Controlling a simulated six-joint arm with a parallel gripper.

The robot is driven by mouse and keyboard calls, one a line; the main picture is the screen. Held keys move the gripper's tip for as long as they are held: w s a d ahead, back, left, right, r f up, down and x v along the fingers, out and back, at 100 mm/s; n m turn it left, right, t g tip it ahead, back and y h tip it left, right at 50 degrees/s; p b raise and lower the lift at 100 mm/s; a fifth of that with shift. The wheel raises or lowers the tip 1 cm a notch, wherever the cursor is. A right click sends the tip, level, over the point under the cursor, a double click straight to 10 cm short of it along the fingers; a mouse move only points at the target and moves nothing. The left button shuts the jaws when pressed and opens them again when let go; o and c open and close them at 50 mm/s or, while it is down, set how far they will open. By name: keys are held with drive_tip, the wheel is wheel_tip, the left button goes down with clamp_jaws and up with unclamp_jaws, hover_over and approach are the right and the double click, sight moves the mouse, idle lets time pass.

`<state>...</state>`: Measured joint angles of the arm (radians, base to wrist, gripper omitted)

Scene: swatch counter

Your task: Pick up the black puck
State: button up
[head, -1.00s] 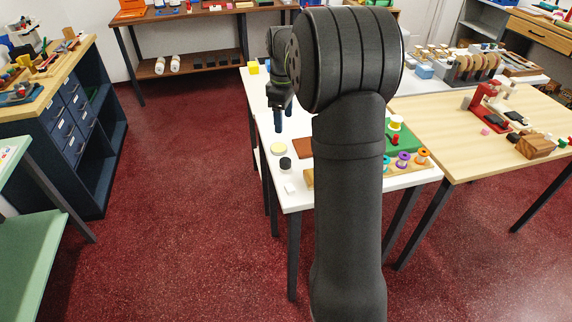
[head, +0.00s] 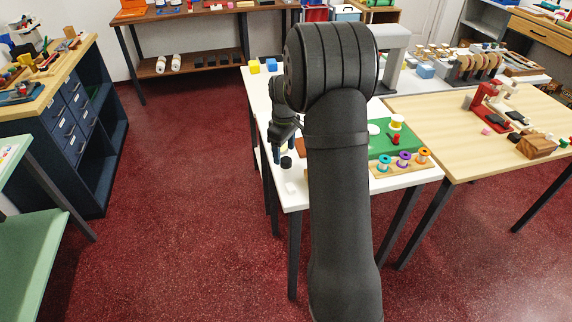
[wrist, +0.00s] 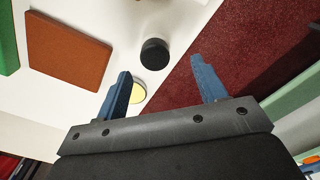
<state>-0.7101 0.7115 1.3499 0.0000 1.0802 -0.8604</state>
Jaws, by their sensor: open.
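The black puck (wrist: 155,54) lies on the white table (wrist: 150,15) near its edge. In the head view the black puck (head: 286,162) shows just below my gripper (head: 282,151). In the wrist view my gripper (wrist: 163,82) is open and empty, with its two blue fingers spread. The puck is ahead of the fingertips, between their lines and nearer the left finger's side. It appears apart from both fingers. Whether the fingers are above or level with the puck is hard to tell.
A pale yellow disc (wrist: 138,92) lies beside the left finger. A brown-orange square (wrist: 68,50) and a green board (head: 395,138) lie further in on the table. Spools (head: 404,160) stand at the right.

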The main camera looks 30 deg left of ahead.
sight(286, 159)
drive_tip(key=f, duration=0.5)
drive_tip(key=shift+w+d+f, duration=0.15)
drive_tip(key=shift+w+f, duration=0.05)
drive_tip(key=shift+w, duration=0.1)
drive_tip(key=c, duration=1.1)
drive_tip(key=shift+r, duration=0.15)
wheel_tip(286, 159, up, 4)
drive_tip(key=shift+d+r, duration=0.1)
drive_tip(key=shift+r, duration=0.1)
drive_tip(key=d+r, duration=0.2)
drive_tip(key=d, duration=0.1)
drive_tip(key=w+d+r, duration=0.1)
drive_tip(key=d+r, duration=0.1)
drive_tip(key=d, duration=0.2)
drive_tip(key=d+r, duration=0.2)
drive_tip(key=d, duration=0.2)
drive_tip(key=shift+w+d+r, duration=0.2)
drive_tip(key=shift+w, duration=0.1)
